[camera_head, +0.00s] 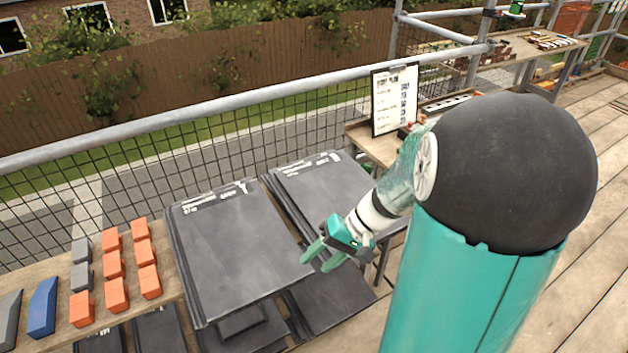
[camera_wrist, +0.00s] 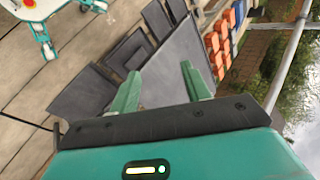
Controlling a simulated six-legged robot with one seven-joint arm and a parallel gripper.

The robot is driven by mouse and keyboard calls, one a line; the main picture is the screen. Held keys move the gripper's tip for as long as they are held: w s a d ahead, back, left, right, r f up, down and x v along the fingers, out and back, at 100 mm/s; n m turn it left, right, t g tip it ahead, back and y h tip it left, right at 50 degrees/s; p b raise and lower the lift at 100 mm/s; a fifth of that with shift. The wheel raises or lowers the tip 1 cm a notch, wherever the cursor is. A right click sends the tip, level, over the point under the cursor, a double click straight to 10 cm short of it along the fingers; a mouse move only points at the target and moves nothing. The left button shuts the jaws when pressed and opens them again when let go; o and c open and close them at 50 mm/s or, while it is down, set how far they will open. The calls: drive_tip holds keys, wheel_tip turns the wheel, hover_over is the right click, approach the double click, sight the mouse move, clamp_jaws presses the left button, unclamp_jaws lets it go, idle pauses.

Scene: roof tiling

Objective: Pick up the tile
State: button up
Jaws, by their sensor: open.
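Dark grey rectangular tiles lie in two raised stacks in the head view. The left stack of tiles (camera_head: 225,260) and the right stack of tiles (camera_head: 325,190) both have pale printing along their far edge. My gripper (camera_head: 320,257) is over the inner side of these stacks, near the left stack's right edge; its height above the tiles is hard to tell. In the wrist view my gripper's two green fingers (camera_wrist: 160,85) are apart with nothing between them. A large grey tile (camera_wrist: 172,68) shows beyond and between the fingers.
Orange blocks (camera_head: 114,266), grey blocks and a blue piece (camera_head: 42,306) lie on a wooden shelf at left. More dark slabs (camera_head: 330,297) lie lower. A metal rail (camera_head: 250,103) with mesh runs behind. A clipboard (camera_head: 394,100) stands on a bench.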

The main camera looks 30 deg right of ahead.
drive_tip(key=s+d+f+m+t+h, duration=0.2)
drive_tip(key=d+f+m+t+h, duration=0.2)
drive_tip(key=d+f+m+t, duration=0.6)
drive_tip(key=s+d+f+m+t+h, duration=0.1)
drive_tip(key=d+f+m+t+h, duration=0.2)
drive_tip(key=d+f+t, duration=0.8)
drive_tip(key=w+r+g, duration=0.1)
drive_tip(key=w, duration=0.3)
drive_tip(key=w+d+r+g, duration=0.1)
drive_tip(key=w+g, duration=0.1)
drive_tip(key=w, duration=0.2)
drive_tip(key=w+r+g, duration=0.1)
drive_tip(key=w, duration=0.4)
drive_tip(key=shift+w+d+r+g, duration=0.1)
drive_tip(key=shift+d+r+g, duration=0.15)
drive_tip(key=shift+g, duration=0.05)
clamp_jaws()
drive_tip(key=shift+r, duration=0.1)
